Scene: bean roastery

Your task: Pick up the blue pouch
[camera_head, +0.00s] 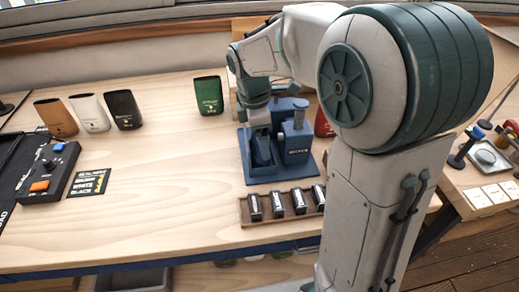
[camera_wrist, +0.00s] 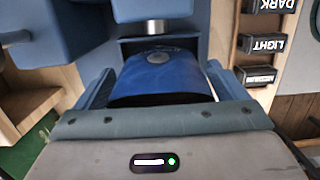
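The blue pouch (camera_wrist: 158,75) stands in a blue press-like machine (camera_head: 293,152), below a round metal plunger. In the head view the pouch (camera_head: 262,152) is partly hidden by my gripper and wrist. My gripper (camera_wrist: 160,84) has one finger on each side of the pouch in the wrist view. The fingers are spread wide, close along the pouch's side edges; firm contact does not show. The pouch's lower part is hidden by my gripper's body.
A green pouch (camera_head: 208,95) stands left of the machine; brown, white and black pouches stand farther left. A wooden rack (camera_head: 244,213) of labelled stamps lies in front of the machine. A control box (camera_head: 48,172) sits at left.

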